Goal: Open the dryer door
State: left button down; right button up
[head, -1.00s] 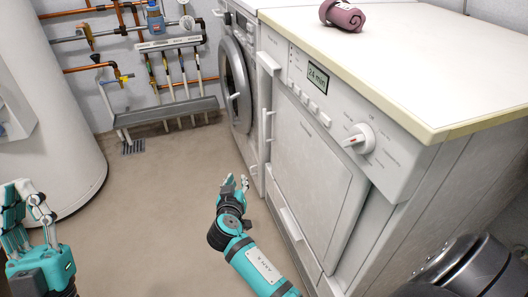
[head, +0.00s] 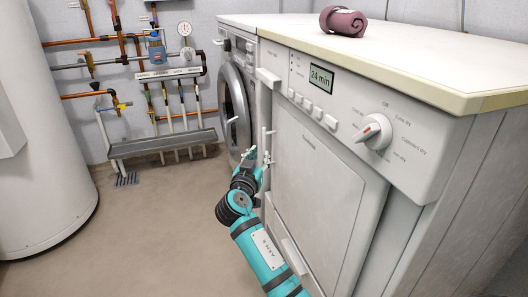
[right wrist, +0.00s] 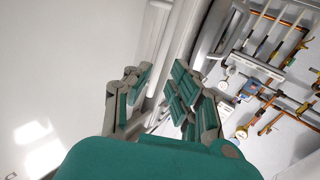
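The dryer (head: 400,205) is the nearer white machine, with a "24 min" display and a white dial. Its flat white door (head: 318,190) looks closed. A slim upright handle (head: 264,140) stands at the door's left edge. My right gripper (head: 259,158) is beside this handle's lower part, partly overlapping it. In the right wrist view the fingers of my right gripper (right wrist: 158,92) are spread apart, with pale bars of the machine front between and beyond them. I cannot tell whether they touch the handle. My left gripper is out of view.
A front-loading washer (head: 235,95) with a round door stands beyond the dryer. A rolled mauve towel (head: 343,21) lies on the worktop (head: 420,60). A white tank (head: 40,140) stands at left, with pipes on the back wall. The floor between is clear.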

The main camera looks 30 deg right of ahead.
aim_at(264, 146)
jog(key=b+x, duration=0.1)
jog(key=x, duration=0.5)
jog(key=shift+w+d+b, duration=0.1)
jog(key=shift+d+b, duration=0.05)
jog(key=shift+b, duration=0.2)
grip_shut()
